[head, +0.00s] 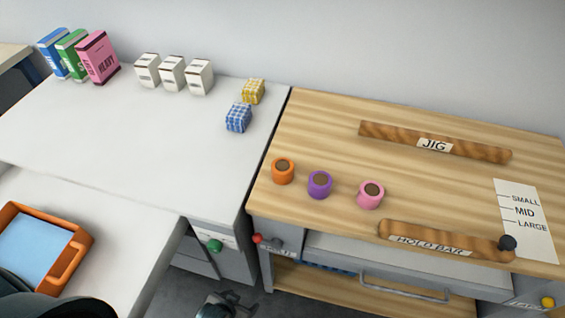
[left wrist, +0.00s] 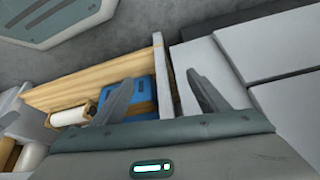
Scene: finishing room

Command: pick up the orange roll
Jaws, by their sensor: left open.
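The orange roll (head: 283,172) stands upright on the left part of the wooden bench top (head: 320,125), leftmost of a row of three. A purple roll (head: 319,185) and a pink roll (head: 370,195) stand to its right, apart from it. My left gripper (head: 222,303) is low at the bottom edge of the head view, below the bench front and well away from the orange roll. In the left wrist view its fingers (left wrist: 160,90) are spread with nothing between them; the orange roll does not show there. My right gripper is not in view.
A wooden jig bar (head: 470,149) and hold bar (head: 400,232) lie on the bench beside a size card (head: 522,215). The white counter (head: 130,130) holds boxes and two patterned blocks. An orange tray (head: 82,245) sits lower left. A drawer handle (head: 400,290) sticks out in front.

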